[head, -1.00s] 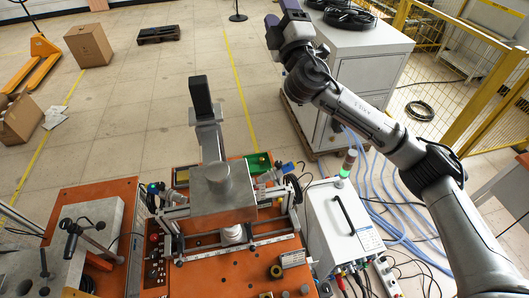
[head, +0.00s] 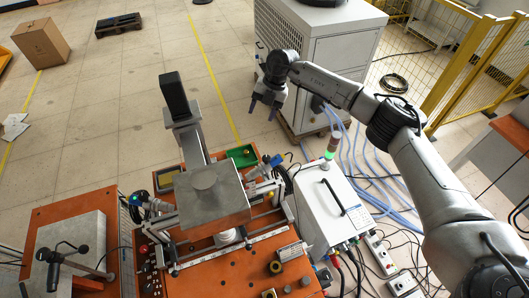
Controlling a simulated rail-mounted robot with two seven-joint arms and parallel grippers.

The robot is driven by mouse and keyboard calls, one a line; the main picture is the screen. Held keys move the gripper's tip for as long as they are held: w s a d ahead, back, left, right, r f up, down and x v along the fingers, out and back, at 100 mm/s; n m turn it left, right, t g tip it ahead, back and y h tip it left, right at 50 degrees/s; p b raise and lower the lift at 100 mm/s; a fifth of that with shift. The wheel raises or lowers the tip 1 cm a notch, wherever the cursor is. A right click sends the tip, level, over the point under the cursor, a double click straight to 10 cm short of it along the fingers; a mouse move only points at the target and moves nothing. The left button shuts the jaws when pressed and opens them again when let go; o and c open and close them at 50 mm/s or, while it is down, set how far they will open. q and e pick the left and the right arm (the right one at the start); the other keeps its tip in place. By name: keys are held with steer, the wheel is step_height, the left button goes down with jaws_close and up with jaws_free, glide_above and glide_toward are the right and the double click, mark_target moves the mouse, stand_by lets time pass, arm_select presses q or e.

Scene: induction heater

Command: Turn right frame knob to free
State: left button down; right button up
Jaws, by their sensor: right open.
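The induction heater's metal frame (head: 170,245) stands on an orange table (head: 205,280), with a grey block (head: 212,196) above it. At the frame's right side are a blue-tipped part (head: 276,161) and a dark round part (head: 288,182). I cannot tell which part there is the right frame knob, nor its setting. My right gripper (head: 262,112) is open and empty, fingers pointing down. In the picture it is above the frame's right side, apart from it, in front of the white cabinet. My left gripper is not in view.
A white power unit (head: 330,212) with a black handle and a lit green lamp (head: 331,150) stands right of the frame. A tall dark-topped post (head: 176,100) rises behind the block. Blue hoses (head: 362,180) run beside the unit. A green tray (head: 241,156) lies behind the frame.

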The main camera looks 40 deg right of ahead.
steer(key=s+d+m+g+h, duration=0.1)
steer(key=s+m+g, duration=0.1)
steer(key=s+g, duration=0.15)
steer(key=p, duration=0.4)
glide_toward(267, 157)
steer(key=shift+t, duration=0.25)
steer(key=x, duration=0.7)
steer(key=shift+s+a, duration=0.1)
steer(key=shift+s, duration=0.15)
steer(key=shift+x, duration=0.9)
steer(key=shift+w, duration=0.1)
steer(key=c, duration=0.8)
steer(key=shift+c, duration=0.7)
